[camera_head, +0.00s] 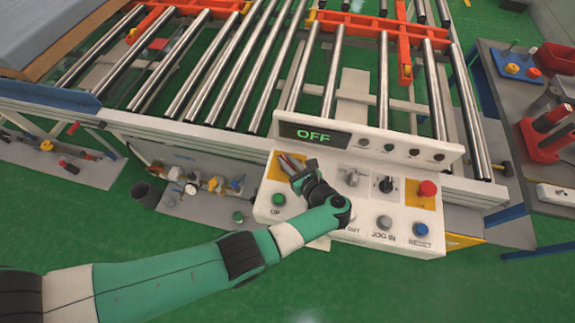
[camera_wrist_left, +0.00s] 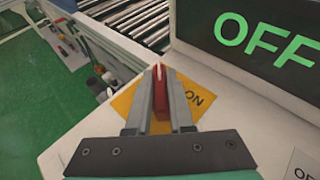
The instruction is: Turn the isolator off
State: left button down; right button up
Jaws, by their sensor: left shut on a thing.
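The isolator has a red handle (camera_wrist_left: 159,76) on a yellow plate (camera_head: 274,171) at the upper left of the white control panel (camera_head: 320,222). Part of an "ON" label shows on the plate beside my fingers in the left wrist view. The panel's display (camera_head: 313,134) reads "OFF" in green. My left gripper (camera_head: 288,163) is shut on the red handle, one finger on each side of it. The fingers hide much of the handle and plate. My right gripper is not in view.
A red button (camera_head: 427,189) on a yellow patch, two switches, a green UP button (camera_head: 278,200), a grey JOG IN button (camera_head: 384,222) and a blue RESET button (camera_head: 420,229) share the panel. A roller conveyor (camera_head: 334,85) lies behind. A tool table (camera_head: 505,85) stands right.

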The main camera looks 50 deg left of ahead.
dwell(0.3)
pick_arm(q)
jog(key=c, duration=0.8)
grip_release()
jog(key=shift+a, duration=0.1)
jog(key=v, duration=1.1)
jog(key=shift+d+r, duration=0.2)
jog(key=shift+d, duration=0.15)
